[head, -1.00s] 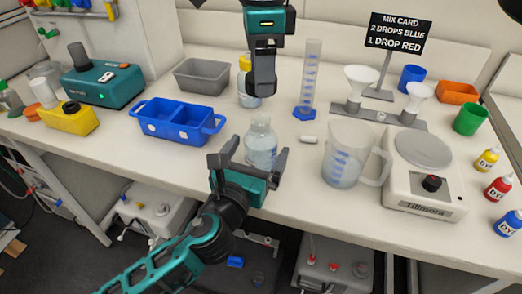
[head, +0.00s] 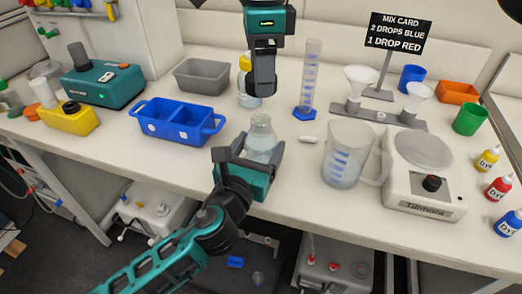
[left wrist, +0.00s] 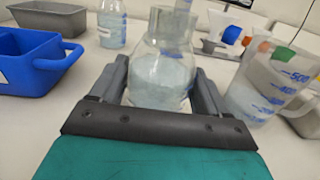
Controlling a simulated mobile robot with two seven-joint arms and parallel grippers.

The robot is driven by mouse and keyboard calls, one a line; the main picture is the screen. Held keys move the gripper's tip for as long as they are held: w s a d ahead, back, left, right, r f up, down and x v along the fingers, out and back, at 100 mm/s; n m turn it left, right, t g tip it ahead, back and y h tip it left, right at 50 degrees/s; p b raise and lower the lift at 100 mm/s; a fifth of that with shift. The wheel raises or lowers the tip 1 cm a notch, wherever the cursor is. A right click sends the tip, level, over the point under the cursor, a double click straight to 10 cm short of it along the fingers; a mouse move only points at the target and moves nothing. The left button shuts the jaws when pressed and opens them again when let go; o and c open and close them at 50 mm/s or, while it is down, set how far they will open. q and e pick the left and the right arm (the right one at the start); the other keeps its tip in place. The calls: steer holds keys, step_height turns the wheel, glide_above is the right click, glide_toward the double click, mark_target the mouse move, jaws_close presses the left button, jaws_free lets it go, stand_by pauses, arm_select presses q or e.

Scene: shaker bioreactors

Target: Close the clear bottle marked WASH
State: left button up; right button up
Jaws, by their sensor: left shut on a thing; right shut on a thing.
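A clear, open-necked bottle (head: 262,136) with pale liquid stands upright at the bench front. It also shows in the left wrist view (left wrist: 163,65), its mouth uncapped; I can read no WASH mark on it. My left gripper (head: 252,152) is shut around its lower body, one finger on each side. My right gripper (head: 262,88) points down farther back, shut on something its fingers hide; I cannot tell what. Behind it stands another clear bottle (head: 246,92) with a yellow top, partly hidden. That bottle shows blue marking in the left wrist view (left wrist: 112,28).
A blue two-part tray (head: 180,122) lies left of the held bottle, a grey bin (head: 208,75) behind it. A measuring jug (head: 343,160) stands close on the right, beside a scale (head: 425,180). A graduated cylinder (head: 310,80) and small white piece (head: 308,139) are near.

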arm_select(q)
steer(key=c, duration=0.5)
steer(key=shift+c, duration=0.3)
arm_select(e)
steer(key=shift+f, duration=2.5)
steer(key=shift+f, duration=0.85)
steer(key=shift+f, duration=0.55)
